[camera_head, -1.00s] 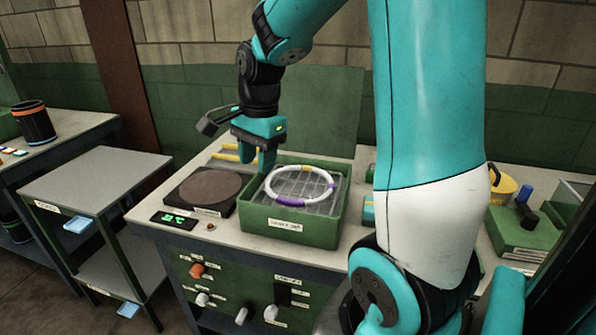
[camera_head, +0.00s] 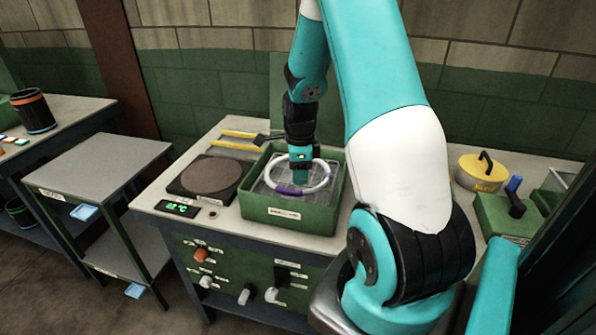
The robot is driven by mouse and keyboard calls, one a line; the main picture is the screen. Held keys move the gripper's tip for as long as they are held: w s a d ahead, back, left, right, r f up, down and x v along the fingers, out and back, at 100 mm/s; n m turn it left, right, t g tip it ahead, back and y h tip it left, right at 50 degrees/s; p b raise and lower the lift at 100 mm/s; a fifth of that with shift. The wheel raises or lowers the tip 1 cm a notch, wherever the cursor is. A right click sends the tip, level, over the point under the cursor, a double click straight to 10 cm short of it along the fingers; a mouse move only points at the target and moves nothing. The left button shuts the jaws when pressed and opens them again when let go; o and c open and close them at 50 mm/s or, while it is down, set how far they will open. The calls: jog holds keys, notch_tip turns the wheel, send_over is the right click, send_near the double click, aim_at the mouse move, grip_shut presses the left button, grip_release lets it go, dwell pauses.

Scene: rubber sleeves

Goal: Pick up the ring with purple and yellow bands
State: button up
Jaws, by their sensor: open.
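The white ring with purple and yellow bands (camera_head: 312,188) lies over the green box (camera_head: 291,215) on the workbench, inside its walls as seen from here. A purple band shows at its front; the yellow bands are hard to make out now. My gripper (camera_head: 300,178) points down within the ring's outline, near its middle and left part. Its jaws are open, though the fingertips are small and partly merged with the arm. The arm and wrist hide the back part of the ring. I cannot tell whether a finger touches it.
A round dark plate (camera_head: 211,175) sits left of the box, with a green-lit display (camera_head: 178,208) in front. Yellow rods (camera_head: 238,139) lie behind. A yellow lidded pot (camera_head: 482,172) and a green case (camera_head: 505,216) stand at right. A grey cart (camera_head: 98,165) stands left.

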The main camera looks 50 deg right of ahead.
aim_at(299, 191)
jog(key=shift+a+f+p, duration=0.2)
jog(key=shift+f+p, duration=0.8)
jog(key=shift+f, duration=1.75)
jog(key=shift+c, duration=0.2)
grip_shut()
